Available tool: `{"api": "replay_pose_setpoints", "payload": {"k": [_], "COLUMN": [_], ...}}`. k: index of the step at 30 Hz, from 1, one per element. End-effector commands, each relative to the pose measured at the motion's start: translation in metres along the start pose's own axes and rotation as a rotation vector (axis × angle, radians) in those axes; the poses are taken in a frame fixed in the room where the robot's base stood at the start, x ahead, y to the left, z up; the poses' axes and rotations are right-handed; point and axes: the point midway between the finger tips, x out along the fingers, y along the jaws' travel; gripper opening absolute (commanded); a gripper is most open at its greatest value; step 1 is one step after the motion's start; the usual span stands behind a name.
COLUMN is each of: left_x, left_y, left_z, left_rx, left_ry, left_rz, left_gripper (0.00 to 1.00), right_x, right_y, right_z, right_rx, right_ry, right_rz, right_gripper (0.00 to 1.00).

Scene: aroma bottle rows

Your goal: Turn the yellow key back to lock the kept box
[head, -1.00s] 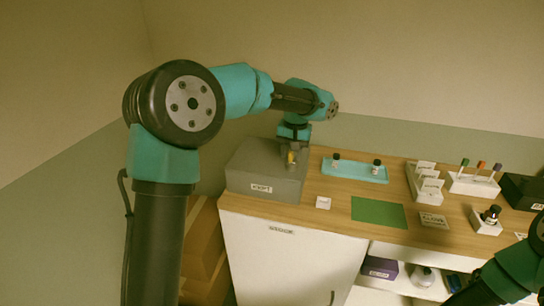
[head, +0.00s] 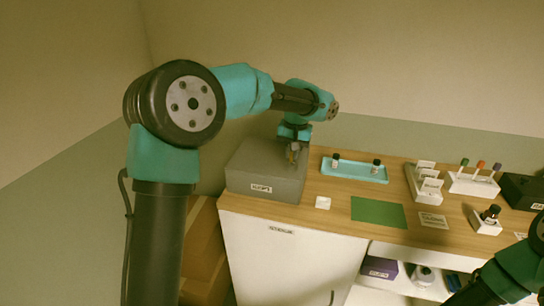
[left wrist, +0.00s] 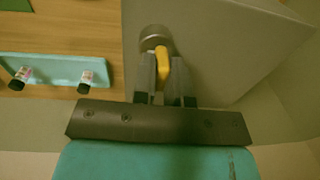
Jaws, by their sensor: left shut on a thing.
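The grey kept box (head: 258,170) stands at the left end of the wooden counter, with a white KEPT label (head: 261,189) on its front. My left gripper (head: 293,152) is at the right part of the box's top, shut on the yellow key. In the left wrist view the yellow key (left wrist: 163,62) shows between the two fingers of the left gripper (left wrist: 164,78). The key sits at a round grey lock (left wrist: 154,36) on the box. In the head view the fingers mostly hide the key. My right arm shows at the lower right, its gripper out of view.
Right of the box lie a teal tray (head: 355,178) with two small bottles and a green mat (head: 378,212). Holders with cards (head: 424,199) and coloured-top sticks (head: 473,187) stand farther right.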

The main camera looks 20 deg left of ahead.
Motion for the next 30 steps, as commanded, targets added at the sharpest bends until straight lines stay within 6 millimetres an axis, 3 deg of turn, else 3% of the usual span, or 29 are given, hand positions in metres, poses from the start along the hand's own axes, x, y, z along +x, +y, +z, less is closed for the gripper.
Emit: {"api": "replay_pose_setpoints", "payload": {"k": [10, 30], "left_x": [-0.0001, 0.0001], "left_y": [-0.0035, -0.0036], "left_z": [-0.0004, -0.0002], "left_rx": [-0.081, -0.739], "left_ry": [-0.006, -0.05], "left_rz": [-0.004, -0.005], "left_gripper": [0.0, 0.0], "right_x": [0.0, 0.0], "right_y": [0.0, 0.0], "right_z": [0.0, 0.0], "right_rx": [0.0, 0.0], "right_ry": [0.0, 0.0], "right_rz": [0.0, 0.0], "right_gripper": [0.43, 0.43]}}
